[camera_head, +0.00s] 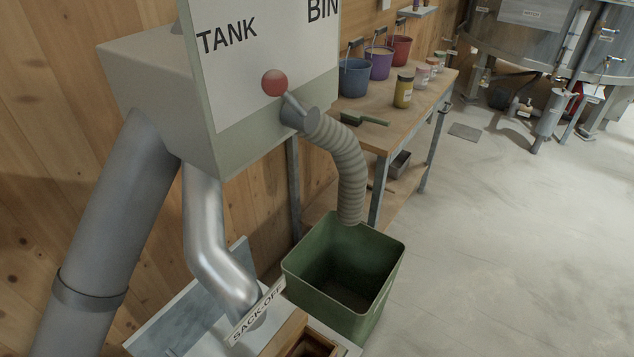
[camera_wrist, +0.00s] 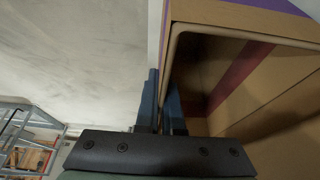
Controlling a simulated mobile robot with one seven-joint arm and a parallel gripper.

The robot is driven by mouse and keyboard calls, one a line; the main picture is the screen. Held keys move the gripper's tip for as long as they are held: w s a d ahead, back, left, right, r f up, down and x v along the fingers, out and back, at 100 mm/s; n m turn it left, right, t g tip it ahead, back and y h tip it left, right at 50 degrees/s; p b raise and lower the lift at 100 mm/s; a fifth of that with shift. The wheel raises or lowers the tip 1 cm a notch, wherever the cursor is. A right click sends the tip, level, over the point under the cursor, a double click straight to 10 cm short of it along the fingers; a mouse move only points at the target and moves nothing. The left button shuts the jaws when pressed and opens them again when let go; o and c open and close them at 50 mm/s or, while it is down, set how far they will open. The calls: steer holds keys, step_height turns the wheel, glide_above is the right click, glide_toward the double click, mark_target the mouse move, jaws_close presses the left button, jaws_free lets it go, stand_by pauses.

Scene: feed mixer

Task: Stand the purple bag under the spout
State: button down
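The purple bag (camera_wrist: 250,22) fills the right of the wrist view. It is an open-topped brown bag with purple along its outer top edge and a dark red-purple band inside. My gripper (camera_wrist: 162,100) has its two fingers close together at the bag's rim, one on each side of the wall, and looks shut on it. In the head view, a brown open top (camera_head: 297,337), apparently the bag's, shows at the bottom edge. It is beside the lower end of the shiny metal spout (camera_head: 220,240), labelled SACK-OFF; the bag's base and my gripper are out of that view.
A green bin (camera_head: 335,302) stands right of the spout under a ribbed hose (camera_head: 345,165). A pale platform (camera_head: 165,325) lies below the spout. A workbench (camera_head: 385,135) with buckets stands behind. Open floor (camera_head: 500,260) lies to the right.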

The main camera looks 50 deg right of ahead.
steer(key=shift+f, duration=0.1)
steer(key=c, duration=1.1)
jaws_free()
steer(key=shift+o, duration=0.2)
steer(key=p+v, duration=0.1)
steer(key=v, duration=1.1)
